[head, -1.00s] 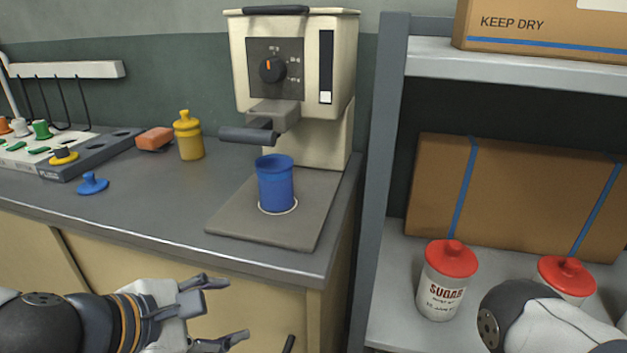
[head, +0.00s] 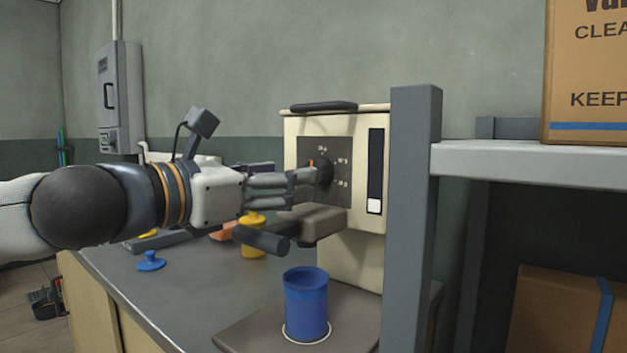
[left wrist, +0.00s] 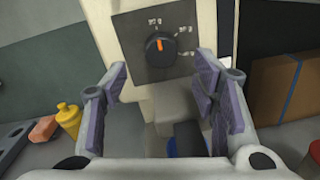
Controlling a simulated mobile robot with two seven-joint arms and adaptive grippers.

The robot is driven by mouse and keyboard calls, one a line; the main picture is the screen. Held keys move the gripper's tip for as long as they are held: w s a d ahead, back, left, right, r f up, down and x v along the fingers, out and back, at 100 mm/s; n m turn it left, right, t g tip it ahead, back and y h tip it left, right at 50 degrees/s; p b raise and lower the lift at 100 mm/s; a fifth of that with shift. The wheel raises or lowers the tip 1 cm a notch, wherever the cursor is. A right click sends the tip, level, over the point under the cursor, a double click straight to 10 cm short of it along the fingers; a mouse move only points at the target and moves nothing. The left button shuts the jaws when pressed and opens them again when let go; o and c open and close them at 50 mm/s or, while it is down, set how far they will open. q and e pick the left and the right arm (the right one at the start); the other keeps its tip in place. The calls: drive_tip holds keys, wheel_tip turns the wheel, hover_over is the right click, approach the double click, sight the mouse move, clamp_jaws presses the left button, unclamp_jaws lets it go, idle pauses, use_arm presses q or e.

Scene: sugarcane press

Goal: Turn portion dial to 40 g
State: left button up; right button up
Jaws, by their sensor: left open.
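The portion dial (head: 325,172) is a dark round knob on the dark square panel of the cream press (head: 360,230). In the left wrist view the dial (left wrist: 160,48) shows an orange pointer line aimed about straight up, with small marks above and to its right, too small to read. My left gripper (head: 305,180) is in front of the panel, with its fingertips close to the dial in the head view; contact cannot be told. In the left wrist view its two fingers (left wrist: 163,85) are spread, with nothing between them, and the dial lies beyond them. My right gripper is out of view.
A blue cup (head: 306,305) stands on the press's base plate (head: 250,332), below the press handle (head: 262,240). A yellow bottle (head: 253,243) and a blue knob-like piece (head: 151,261) are on the counter. The grey shelf post (head: 410,220) stands just right of the press.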

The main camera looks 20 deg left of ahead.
use_arm(q)
drive_tip(key=x, duration=0.6)
drive_tip(key=shift+d, duration=0.1)
drive_tip(key=c, duration=1.2)
drive_tip(key=shift+o, duration=0.2)
